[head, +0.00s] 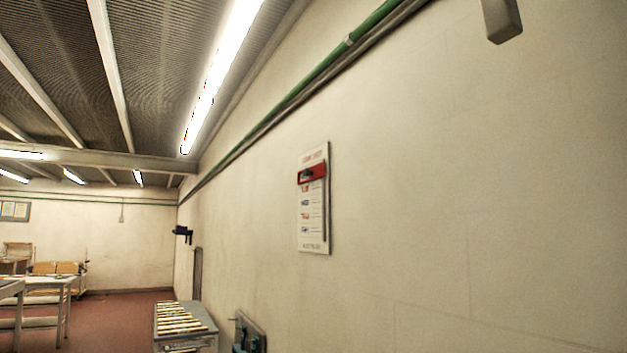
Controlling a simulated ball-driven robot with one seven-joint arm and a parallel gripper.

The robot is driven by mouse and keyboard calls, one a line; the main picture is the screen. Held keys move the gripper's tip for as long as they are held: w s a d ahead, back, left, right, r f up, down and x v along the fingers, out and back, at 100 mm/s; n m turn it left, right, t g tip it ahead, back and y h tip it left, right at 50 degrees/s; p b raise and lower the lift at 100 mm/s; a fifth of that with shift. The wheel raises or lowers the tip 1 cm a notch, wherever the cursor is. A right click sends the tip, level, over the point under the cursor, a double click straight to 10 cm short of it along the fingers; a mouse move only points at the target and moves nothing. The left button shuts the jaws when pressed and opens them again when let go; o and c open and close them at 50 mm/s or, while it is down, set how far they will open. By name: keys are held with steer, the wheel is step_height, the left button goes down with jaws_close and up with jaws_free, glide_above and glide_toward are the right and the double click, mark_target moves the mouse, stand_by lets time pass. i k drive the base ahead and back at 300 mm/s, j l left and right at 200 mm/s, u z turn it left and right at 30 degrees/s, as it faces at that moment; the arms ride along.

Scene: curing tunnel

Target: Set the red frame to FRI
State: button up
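A white wall chart (313,235) hangs on the right-hand wall, seen at a steep angle. It has a title line at the top, a column of several small rows and a line of print at the bottom. The red frame (318,171) sits across the chart near its top, just under the title, above the other visible rows. A small dark part shows at its left end. The row labels are too small to read surely, so I cannot tell which day the frame is on. My gripper is not seen.
A grey block (501,18) juts in at the top right; I cannot tell what it is. A roller conveyor (180,318) stands low along the wall, with a dark grey-green unit (249,335) beside it. Tables (45,284) stand at far left. Red floor (120,305) lies between.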

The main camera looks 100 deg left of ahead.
mark_target(316, 171)
steer(key=u, duration=2.7)
